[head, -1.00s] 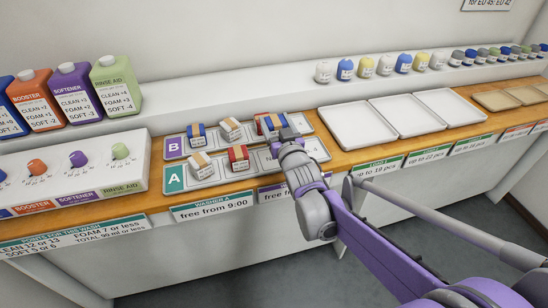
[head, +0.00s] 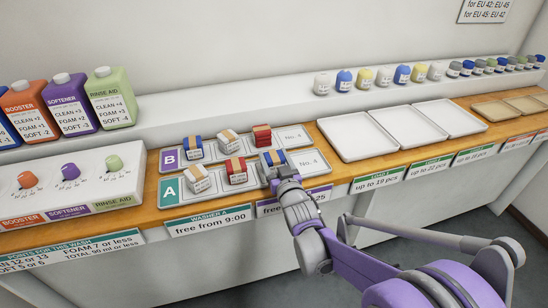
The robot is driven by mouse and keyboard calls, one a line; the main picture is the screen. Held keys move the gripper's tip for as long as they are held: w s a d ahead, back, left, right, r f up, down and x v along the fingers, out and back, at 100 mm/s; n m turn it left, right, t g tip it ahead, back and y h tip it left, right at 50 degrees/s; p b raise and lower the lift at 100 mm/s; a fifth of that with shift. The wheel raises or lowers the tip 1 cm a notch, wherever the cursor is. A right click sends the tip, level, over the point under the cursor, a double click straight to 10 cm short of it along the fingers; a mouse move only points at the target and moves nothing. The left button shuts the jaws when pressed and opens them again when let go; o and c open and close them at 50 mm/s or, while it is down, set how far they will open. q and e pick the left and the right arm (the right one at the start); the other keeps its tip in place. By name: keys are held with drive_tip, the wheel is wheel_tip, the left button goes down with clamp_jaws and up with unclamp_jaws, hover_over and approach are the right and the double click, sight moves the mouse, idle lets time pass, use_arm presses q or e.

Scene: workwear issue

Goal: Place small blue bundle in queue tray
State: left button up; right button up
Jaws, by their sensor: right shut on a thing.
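A blue bundle (head: 267,157) with a pale band is at the third place of the grey tray marked A (head: 183,204), the front one of two long trays on the counter. My right gripper (head: 276,170) is shut on it from the near side and partly covers it. I cannot tell whether the bundle touches the tray. Tray A also holds a white bundle (head: 200,183) and a red bundle (head: 236,174). The tray marked B (head: 179,165) behind holds a blue bundle (head: 195,150), a white bundle (head: 229,143) and a red bundle (head: 262,141). My left gripper is out of view.
The right-end places marked No. 4 (head: 312,161) are empty. White load trays (head: 356,140) stand empty to the right, with beige trays (head: 498,108) beyond. Detergent bottles (head: 112,103) and a dispenser box (head: 75,190) with knobs are at left.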

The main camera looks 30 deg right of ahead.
drive_tip(key=o, duration=1.4)
drive_tip(key=shift+s+r, duration=0.15)
drive_tip(key=shift+r, duration=0.05)
drive_tip(key=p+v, duration=0.2)
drive_tip(key=v, duration=1)
drive_tip(key=s+a+f+n+g+y, duration=0.1)
drive_tip(key=s+a+f+g, duration=0.3)
drive_tip(key=s, duration=0.2)
drive_tip(key=s+a+f+n+g+y, duration=0.1)
drive_tip(key=s+a+f+g+y, duration=0.1)
drive_tip(key=s+a+f+g, duration=0.2)
drive_tip(key=s+a+f+g+y, duration=0.1)
drive_tip(key=s+a+f+g, duration=0.3)
drive_tip(key=s, duration=0.5)
drive_tip(key=shift+a+f+n+g, duration=0.1)
drive_tip(key=shift+f+n+g, duration=0.25)
drive_tip(key=shift+f, duration=0.25)
